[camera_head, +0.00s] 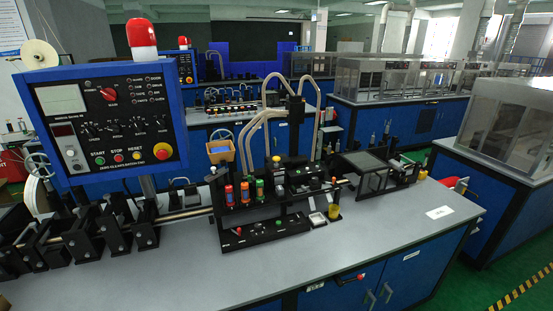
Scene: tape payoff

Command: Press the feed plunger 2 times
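A black machine station (250,215) stands on the grey bench. A red-topped cylinder (229,192), an orange-and-blue one (245,188) and a green-and-orange one (260,188) stand upright in a row on it. Behind them is a yellow-topped post (276,162). I cannot tell which of these, if any, is the feed plunger. Neither of my grippers shows in the head view.
A blue control panel (70,100) with a red beacon (141,36) rises at the left. Black roller brackets (75,240) line the bench's left side. The grey benchtop (180,270) is clear in front.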

